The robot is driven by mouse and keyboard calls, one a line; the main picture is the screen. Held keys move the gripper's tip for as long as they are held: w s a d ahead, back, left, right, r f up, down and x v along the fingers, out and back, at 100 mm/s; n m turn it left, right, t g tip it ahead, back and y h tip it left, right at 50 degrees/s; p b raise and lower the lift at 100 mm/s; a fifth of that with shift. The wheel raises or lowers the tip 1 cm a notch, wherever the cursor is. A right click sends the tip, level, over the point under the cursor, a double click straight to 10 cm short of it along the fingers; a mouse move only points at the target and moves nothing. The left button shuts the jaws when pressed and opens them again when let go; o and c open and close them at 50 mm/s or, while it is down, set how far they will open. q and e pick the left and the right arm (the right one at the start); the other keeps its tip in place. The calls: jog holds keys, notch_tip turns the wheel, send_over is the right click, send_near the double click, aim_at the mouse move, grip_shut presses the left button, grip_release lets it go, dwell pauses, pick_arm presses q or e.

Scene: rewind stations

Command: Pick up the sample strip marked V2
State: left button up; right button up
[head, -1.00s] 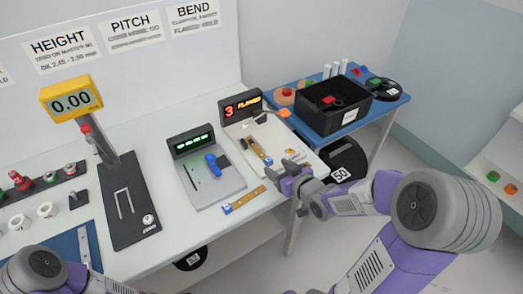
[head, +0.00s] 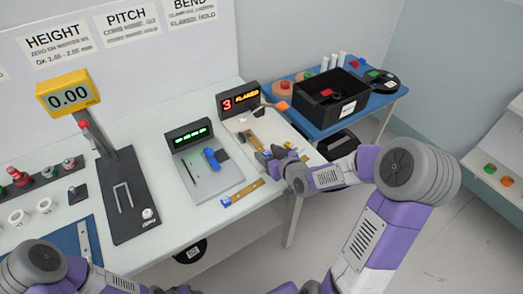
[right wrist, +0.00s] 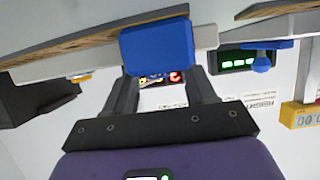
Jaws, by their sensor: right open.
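Two sample strips with blue tags show in the head view. One strip (head: 245,191) lies on the white table's front edge, its blue tag (head: 227,202) at the left end. The other strip (head: 256,144) lies at the bend station, partly hidden by my right gripper (head: 268,160). No V2 mark is readable on either. My right gripper is open, just above the table by the bend station. In the right wrist view, a blue tag (right wrist: 157,46) on a strip appears ahead of the open fingers, not clearly touching. My left arm shows at the bottom left; its fingers are not clear.
The bend station's display (head: 238,101) stands behind the right gripper. The pitch station (head: 208,170) and height station (head: 125,195) stand to the left. A blue side table (head: 385,107) holds a black bin (head: 357,98) at the back right.

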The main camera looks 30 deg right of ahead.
grip_shut()
